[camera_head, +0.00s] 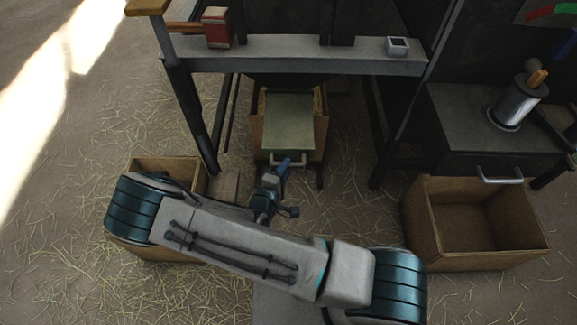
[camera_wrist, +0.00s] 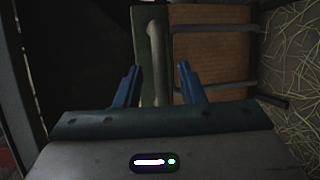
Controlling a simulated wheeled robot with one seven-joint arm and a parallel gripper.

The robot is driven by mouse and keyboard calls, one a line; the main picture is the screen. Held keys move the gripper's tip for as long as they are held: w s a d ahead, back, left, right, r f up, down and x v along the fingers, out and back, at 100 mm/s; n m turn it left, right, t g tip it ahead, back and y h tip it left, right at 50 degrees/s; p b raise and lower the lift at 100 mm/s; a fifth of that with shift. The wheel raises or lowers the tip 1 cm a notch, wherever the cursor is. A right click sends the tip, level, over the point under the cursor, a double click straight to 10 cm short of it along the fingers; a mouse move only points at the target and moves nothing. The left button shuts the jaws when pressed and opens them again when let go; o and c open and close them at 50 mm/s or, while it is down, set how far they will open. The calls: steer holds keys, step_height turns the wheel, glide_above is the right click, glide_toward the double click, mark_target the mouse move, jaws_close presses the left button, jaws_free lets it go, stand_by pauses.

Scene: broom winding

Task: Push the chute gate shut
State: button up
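The chute gate (camera_head: 289,122) is a flat grey-green plate under the bench, lying over a wooden box, with a pale bar handle (camera_head: 289,161) at its near end. In the wrist view the gate (camera_wrist: 140,30) shows as a narrow green strip with the pale handle (camera_wrist: 155,60) along it. My gripper (camera_head: 285,163) is at the handle. Its blue fingers (camera_wrist: 158,78) are apart, and the handle appears between them, nearer the left finger. I cannot tell whether either finger touches it. The fingertips are small and partly hidden in the head view.
The wooden box (camera_wrist: 213,65) under the gate has grey bars in front of it. The bench (camera_head: 290,55) spans above, on dark legs. An open crate (camera_head: 430,215) stands at right, another (camera_head: 170,168) at left behind my arm. A metal cylinder (camera_head: 515,105) stands on the right cabinet.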

mark_target(289, 125)
steer(key=shift+x, duration=1.55)
steer(key=shift+c, duration=0.4)
jaws_close()
steer(key=w+b, duration=0.1)
steer(key=w, duration=0.8)
steer(key=w+b, duration=0.1)
steer(key=w, duration=0.4)
steer(key=shift+w+d+b, duration=0.25)
steer(key=shift+w+b, duration=0.05)
steer(key=shift+w, duration=0.05)
steer(key=shift+w+r, duration=0.1)
steer(key=shift+w, duration=0.2)
steer(key=shift+o, duration=0.4)
jaws_free()
steer(key=shift+w, duration=0.1)
steer(key=shift+r, duration=0.1)
